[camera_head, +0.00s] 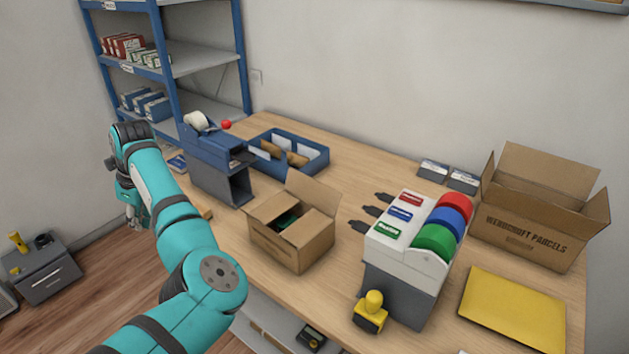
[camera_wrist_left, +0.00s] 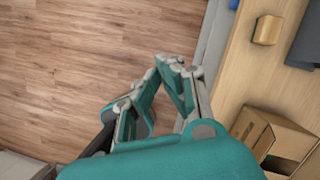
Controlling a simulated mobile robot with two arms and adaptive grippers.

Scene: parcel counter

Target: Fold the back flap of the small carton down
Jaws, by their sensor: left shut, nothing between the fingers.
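The small carton (camera_head: 303,249) stands on the wooden counter, its top partly open with something green (camera_head: 287,221) inside. Its back flap (camera_head: 313,194) stands up at the rear edge. The carton also shows at the lower right of the left wrist view (camera_wrist_left: 291,144), partly cut off by the frame. My left gripper (camera_head: 133,222) is shut and empty, left of the counter and well apart from the carton. In the left wrist view its fingers (camera_wrist_left: 178,66) come together over the wooden floor beside the counter edge. My right gripper is in neither view.
A tape dispenser (camera_head: 213,150) and a blue tray (camera_head: 317,162) stand behind the carton. A label machine (camera_head: 397,282) with coloured rolls stands to its right. A larger open carton (camera_head: 520,235) and a yellow envelope (camera_head: 513,310) lie further right. A small wooden block (camera_wrist_left: 267,30) lies near the counter's left edge.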

